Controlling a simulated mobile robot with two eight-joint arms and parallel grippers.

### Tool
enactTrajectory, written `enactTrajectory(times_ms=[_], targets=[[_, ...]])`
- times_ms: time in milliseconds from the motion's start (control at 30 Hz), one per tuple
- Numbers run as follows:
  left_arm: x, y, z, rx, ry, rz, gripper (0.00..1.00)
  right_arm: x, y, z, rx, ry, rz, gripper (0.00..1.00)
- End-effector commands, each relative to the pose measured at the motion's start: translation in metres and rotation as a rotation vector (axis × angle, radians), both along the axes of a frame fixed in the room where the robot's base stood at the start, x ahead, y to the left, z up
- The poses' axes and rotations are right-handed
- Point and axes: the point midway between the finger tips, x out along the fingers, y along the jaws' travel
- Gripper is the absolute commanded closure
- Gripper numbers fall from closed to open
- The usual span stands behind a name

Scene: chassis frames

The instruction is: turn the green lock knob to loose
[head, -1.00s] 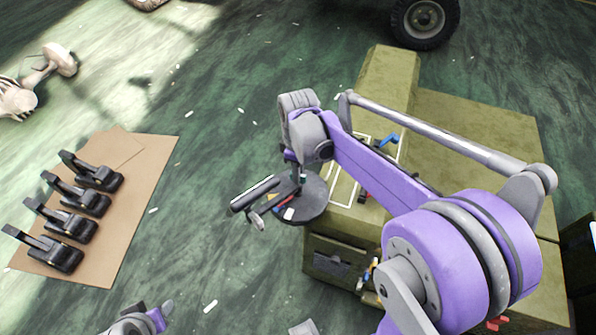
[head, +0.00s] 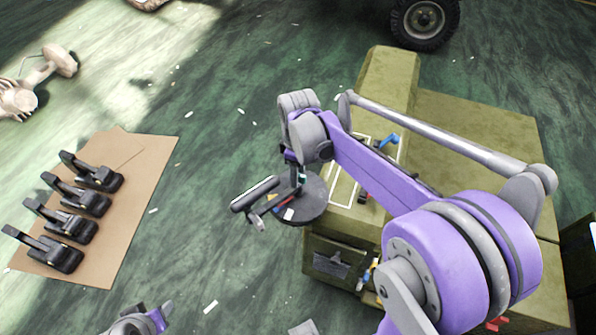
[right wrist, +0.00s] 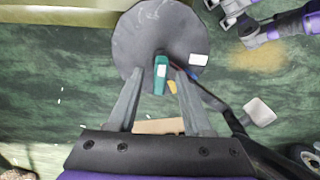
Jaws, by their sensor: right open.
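The green lock knob (right wrist: 160,76) stands on a round dark grey disc (right wrist: 135,48) in the right wrist view. It has a small pale patch on its face. In the head view the knob (head: 302,178) is a small green spot, partly hidden by my right gripper (head: 296,172). In the right wrist view my right gripper (right wrist: 161,82) is open, with one finger on each side of the knob and a gap visible at both sides. My left gripper (head: 142,320) is low at the bottom edge of the head view; its jaws are unclear.
The disc adjoins an olive-green chassis block (head: 480,130) with a blue handle (head: 388,139) on top. A brown board (head: 150,180) with several black clamp-like parts lies at left. A wheel (head: 424,20) stands at the back. Green floor between is largely open.

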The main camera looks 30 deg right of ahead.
Motion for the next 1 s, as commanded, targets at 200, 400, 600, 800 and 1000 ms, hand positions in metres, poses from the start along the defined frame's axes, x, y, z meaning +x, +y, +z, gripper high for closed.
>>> enactTrajectory(times_ms=[200, 400, 600, 800, 1000], targets=[[0.001, 0.000, 0.002, 0.000, -0.001, 0.000, 0.50, 0.000, 0.000, 0.017, 0.000, 0.000, 0.000, 0.50], [0.002, 0.000, 0.006, 0.000, -0.003, 0.000, 0.50, 0.000, 0.000, 0.058, 0.000, 0.000, 0.000, 0.50], [0.003, 0.000, 0.009, 0.000, -0.005, 0.000, 0.50, 0.000, 0.000, 0.093, 0.000, 0.000, 0.000, 0.50], [0.003, 0.000, 0.010, 0.000, -0.005, 0.000, 0.50, 0.000, 0.000, 0.107, 0.000, 0.000, 0.000, 0.50], [0.003, 0.000, 0.010, 0.000, -0.005, 0.000, 0.50, 0.000, 0.000, 0.108, 0.000, 0.000, 0.000, 0.50]])
